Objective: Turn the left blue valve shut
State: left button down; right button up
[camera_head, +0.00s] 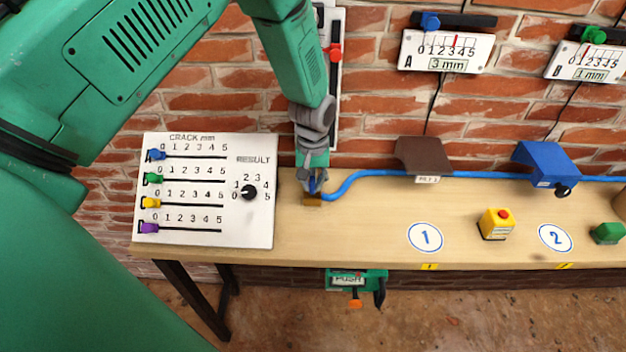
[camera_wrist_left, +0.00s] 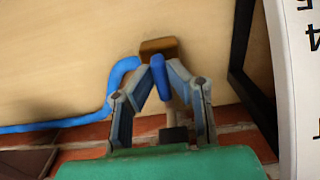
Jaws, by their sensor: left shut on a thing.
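The left blue valve (camera_wrist_left: 159,77) shows in the left wrist view as a blue handle in front of a brown block (camera_wrist_left: 159,47). The block also shows in the head view (camera_head: 313,200) at the left end of the blue hose (camera_head: 380,174), on the wooden bench. My left gripper (camera_head: 313,183) points down at the valve and hides most of it there. In the left wrist view my left gripper (camera_wrist_left: 158,86) has its two fingers on either side of the blue handle, shut on it. My right gripper is not in view.
A white crack board (camera_head: 205,235) with sliders and a dial stands close left of my gripper. Brown (camera_head: 423,154) and blue (camera_head: 548,165) covers sit along the hose. A yellow button box (camera_head: 495,224) is at the right. The bench front (camera_head: 350,235) is clear.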

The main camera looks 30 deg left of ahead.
aim_at(313, 180)
pick_arm(q)
jog(key=shift+w+a+f+m, duration=0.25)
jog(key=shift+w+f+m, duration=0.05)
jog(key=shift+w, duration=0.05)
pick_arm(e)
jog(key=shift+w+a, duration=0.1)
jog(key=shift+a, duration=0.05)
pick_arm(q)
jog(key=shift+w+d+r, duration=0.1)
jog(key=shift+w, duration=0.05)
jog(key=c, duration=1.7)
grip_release()
jog(key=shift+o, duration=0.7)
jog(key=shift+w, duration=0.1)
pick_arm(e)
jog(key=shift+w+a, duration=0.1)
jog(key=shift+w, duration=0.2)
pick_arm(q)
jog(key=shift+a, duration=0.2)
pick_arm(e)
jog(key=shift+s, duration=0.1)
pick_arm(q)
jog(key=shift+r, duration=0.2)
notch_tip(313, 180, up, 7)
jog(key=shift+f, duration=0.15)
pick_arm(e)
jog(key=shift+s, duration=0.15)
